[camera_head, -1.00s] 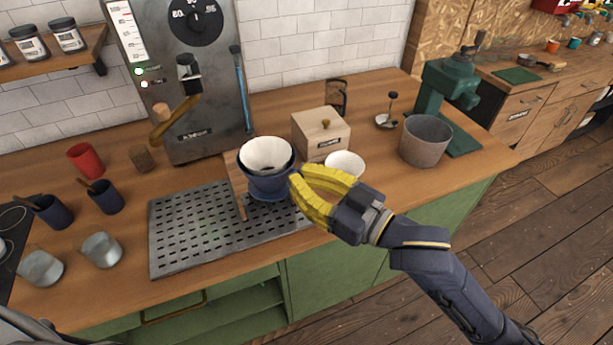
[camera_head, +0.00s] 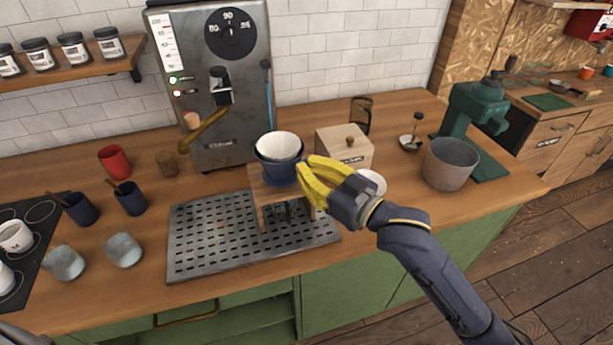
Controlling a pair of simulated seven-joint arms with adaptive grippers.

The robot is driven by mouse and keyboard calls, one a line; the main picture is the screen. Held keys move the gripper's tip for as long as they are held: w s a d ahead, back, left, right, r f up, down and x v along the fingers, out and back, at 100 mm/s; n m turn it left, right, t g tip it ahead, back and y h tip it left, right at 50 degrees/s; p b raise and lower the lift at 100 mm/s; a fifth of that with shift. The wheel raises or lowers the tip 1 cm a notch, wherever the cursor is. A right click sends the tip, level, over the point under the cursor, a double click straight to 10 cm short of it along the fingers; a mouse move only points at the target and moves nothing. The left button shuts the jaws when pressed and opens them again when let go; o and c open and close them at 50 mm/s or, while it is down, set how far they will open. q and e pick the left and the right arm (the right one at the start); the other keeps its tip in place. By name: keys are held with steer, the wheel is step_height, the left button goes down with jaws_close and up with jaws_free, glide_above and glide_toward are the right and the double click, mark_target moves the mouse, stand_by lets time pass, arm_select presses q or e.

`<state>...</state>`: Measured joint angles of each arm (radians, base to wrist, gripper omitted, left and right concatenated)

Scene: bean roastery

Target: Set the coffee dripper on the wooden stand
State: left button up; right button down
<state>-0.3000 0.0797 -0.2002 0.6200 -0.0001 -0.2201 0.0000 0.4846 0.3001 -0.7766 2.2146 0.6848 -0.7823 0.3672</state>
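The coffee dripper (camera_head: 268,166) is dark blue with a white filter in its top. It is upright over the top board of the wooden stand (camera_head: 257,184) and appears to rest on it. The stand is on the perforated metal tray (camera_head: 200,240). My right gripper (camera_head: 304,163) has yellow fingers and reaches in from the right. Its fingertips are close together at the dripper's right side and look shut on it, hiding the grip point. My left gripper is out of view.
A wooden box (camera_head: 345,148) and a white bowl (camera_head: 373,180) stand close to the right gripper. A grey bucket (camera_head: 450,165) is farther right. The steel machine (camera_head: 215,120) is behind the tray. Several cups stand at left. The tray's left part is clear.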

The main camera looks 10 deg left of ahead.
steer(key=shift+w+a, duration=0.3)
steer(key=shift+w, duration=0.25)
steer(key=shift+w+a, duration=0.25)
steer(key=shift+w, duration=0.3)
steer(key=shift+s+f, duration=0.1)
steer(key=shift+f, duration=0.85)
steer(key=shift+f, duration=0.45)
steer(key=c, duration=1.5)
jaws_free()
steer(key=shift+f, duration=0.1)
steer(key=shift+d, duration=0.1)
steer(key=v, duration=1.2)
